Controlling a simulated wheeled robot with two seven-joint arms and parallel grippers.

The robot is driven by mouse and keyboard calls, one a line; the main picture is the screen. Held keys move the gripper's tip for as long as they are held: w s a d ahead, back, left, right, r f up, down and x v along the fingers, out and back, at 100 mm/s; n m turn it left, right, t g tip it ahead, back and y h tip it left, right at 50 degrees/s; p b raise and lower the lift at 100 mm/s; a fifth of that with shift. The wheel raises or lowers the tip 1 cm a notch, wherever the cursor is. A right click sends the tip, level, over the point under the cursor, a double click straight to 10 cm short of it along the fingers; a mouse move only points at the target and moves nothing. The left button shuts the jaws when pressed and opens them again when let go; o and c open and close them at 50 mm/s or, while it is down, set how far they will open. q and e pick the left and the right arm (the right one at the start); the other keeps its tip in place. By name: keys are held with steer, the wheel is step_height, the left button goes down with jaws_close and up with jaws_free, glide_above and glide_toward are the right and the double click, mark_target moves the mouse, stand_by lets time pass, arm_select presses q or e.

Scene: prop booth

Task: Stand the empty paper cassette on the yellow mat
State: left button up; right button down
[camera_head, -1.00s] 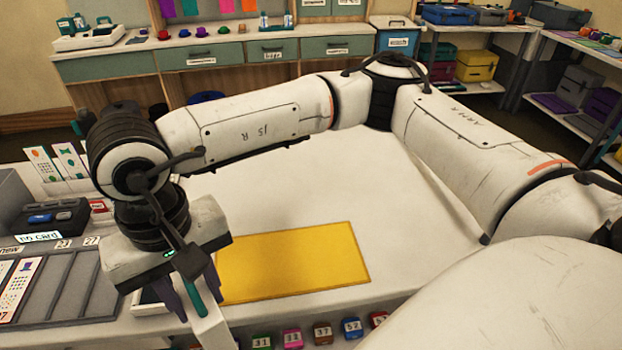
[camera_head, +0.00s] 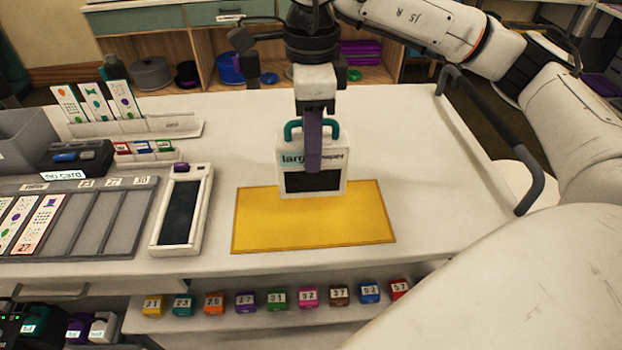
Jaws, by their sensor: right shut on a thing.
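The paper cassette (camera_head: 333,160) is a white upright box with a teal handle, a dark window and a partly covered label beginning "larg". My right gripper (camera_head: 313,165) is shut on it from above, and one purple finger runs down its front face. The yellow mat (camera_head: 310,225) lies flat on the white table. The cassette's lower edge overlaps the mat's far part in the picture; I cannot tell whether it touches. My left gripper is not in view.
A white device (camera_head: 182,210) with a dark screen lies left of the mat. A grey slotted tray (camera_head: 95,220) and card racks (camera_head: 135,128) are further left. Several numbered blocks (camera_head: 245,301) sit on a shelf below. The table right of the mat is clear.

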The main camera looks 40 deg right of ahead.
steer(key=shift+f, duration=3.15)
steer(key=shift+f, duration=0.15)
steer(key=c, duration=1.3)
jaws_free()
step_height(320, 180, up, 12)
steer(key=shift+r, duration=0.15)
